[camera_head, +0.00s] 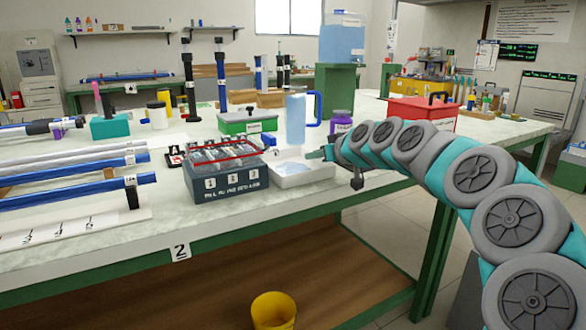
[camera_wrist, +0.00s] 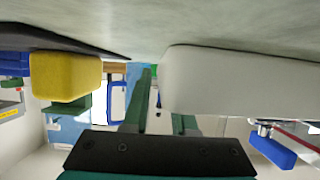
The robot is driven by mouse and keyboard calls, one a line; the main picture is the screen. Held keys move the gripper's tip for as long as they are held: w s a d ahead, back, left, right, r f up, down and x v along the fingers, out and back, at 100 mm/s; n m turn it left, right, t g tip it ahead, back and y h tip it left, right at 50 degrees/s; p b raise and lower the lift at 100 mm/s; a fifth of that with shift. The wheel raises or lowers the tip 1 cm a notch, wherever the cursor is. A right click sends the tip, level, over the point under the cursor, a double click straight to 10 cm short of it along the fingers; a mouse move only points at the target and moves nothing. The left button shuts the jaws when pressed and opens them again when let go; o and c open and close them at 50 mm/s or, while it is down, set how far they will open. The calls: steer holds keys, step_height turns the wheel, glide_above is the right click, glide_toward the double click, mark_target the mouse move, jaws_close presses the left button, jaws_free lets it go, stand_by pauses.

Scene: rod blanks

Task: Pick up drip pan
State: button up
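The drip pan (camera_head: 303,177) is a white shallow tray with pale blue liquid or a blue tint inside. It lies on the table near the front edge, right of the dark numbered box. My gripper (camera_head: 322,153) is at the pan's right rear rim, close above the table. In the wrist view, which appears upside down, the pan's pale wall (camera_wrist: 240,80) fills the right side. My gripper's dark green fingers (camera_wrist: 163,100) stand apart there. The pan hides part of the right finger. I cannot tell whether either finger touches the pan.
The dark numbered box (camera_head: 228,180) stands just left of the pan. A blue-handled pitcher (camera_head: 296,118) and a purple jar (camera_head: 341,124) stand behind it. A green box (camera_head: 248,122) and red toolbox (camera_head: 424,113) are farther back.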

jaws_close()
stand_by(1.1)
